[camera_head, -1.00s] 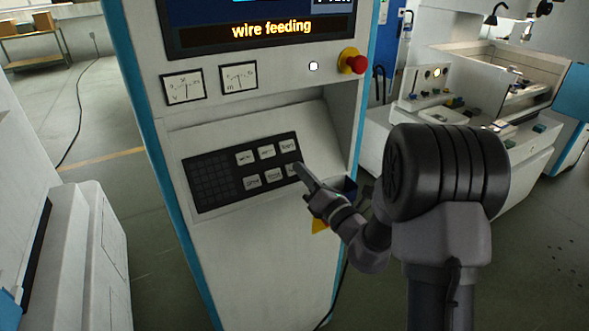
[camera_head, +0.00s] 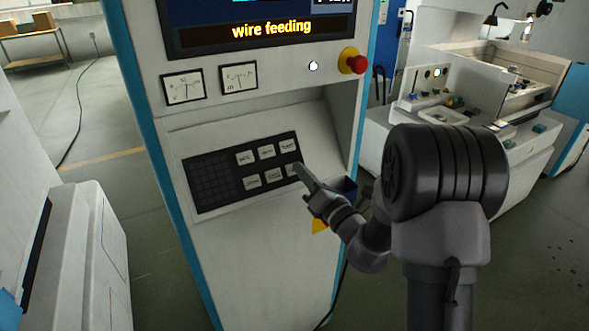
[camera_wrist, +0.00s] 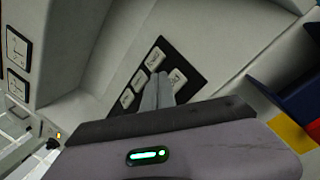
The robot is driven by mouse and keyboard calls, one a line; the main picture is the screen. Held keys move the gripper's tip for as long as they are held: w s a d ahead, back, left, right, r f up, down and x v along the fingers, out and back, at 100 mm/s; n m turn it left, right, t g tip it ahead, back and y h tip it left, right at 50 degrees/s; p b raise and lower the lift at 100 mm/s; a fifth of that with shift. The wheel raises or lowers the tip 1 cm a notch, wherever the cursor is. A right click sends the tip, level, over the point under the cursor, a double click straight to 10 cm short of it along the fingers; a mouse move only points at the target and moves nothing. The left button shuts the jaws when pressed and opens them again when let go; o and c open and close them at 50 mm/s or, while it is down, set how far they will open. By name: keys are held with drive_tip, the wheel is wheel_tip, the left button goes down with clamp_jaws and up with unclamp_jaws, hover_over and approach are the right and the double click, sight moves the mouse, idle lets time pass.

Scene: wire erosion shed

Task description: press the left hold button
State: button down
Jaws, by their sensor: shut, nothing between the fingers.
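The control cabinet carries a dark keypad panel (camera_head: 215,180) with two rows of pale buttons to the right of a dark key grid. The lower row shows a left button (camera_head: 252,181), a middle button (camera_head: 274,175) and a right one partly hidden by my fingertips. The labels are too small to read, so I cannot tell which is the left hold button. My gripper (camera_head: 299,169) is shut and empty, its tips at the lower right button. In the wrist view my closed fingers (camera_wrist: 157,88) reach over the panel among the pale buttons; I cannot tell whether they touch.
A red emergency knob (camera_head: 357,64) and a small lit white button (camera_head: 313,66) sit above, beside two gauges (camera_head: 238,77). The screen (camera_head: 262,30) reads "wire feeding". A dark blue bin (camera_wrist: 300,98) is close right of my gripper.

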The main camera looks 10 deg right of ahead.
drive_tip(key=shift+w+a+f, duration=0.1)
drive_tip(key=shift+w+f, duration=0.1)
drive_tip(key=shift+w, duration=0.1)
drive_tip(key=shift+w+a+f, duration=0.1)
drive_tip(key=shift+w+f, duration=0.15)
idle(0.6)
idle(0.4)
drive_tip(key=shift+s+d+r+p, duration=0.2)
drive_tip(key=shift+s+r+p, duration=0.1)
drive_tip(key=shift+s+r, duration=0.3)
drive_tip(key=shift+f, duration=0.1)
drive_tip(key=s+r, duration=0.1)
drive_tip(key=s, duration=0.1)
drive_tip(key=s+d+r+p, duration=0.1)
drive_tip(key=s+r, duration=0.1)
drive_tip(key=shift+d, duration=0.15)
idle(0.4)
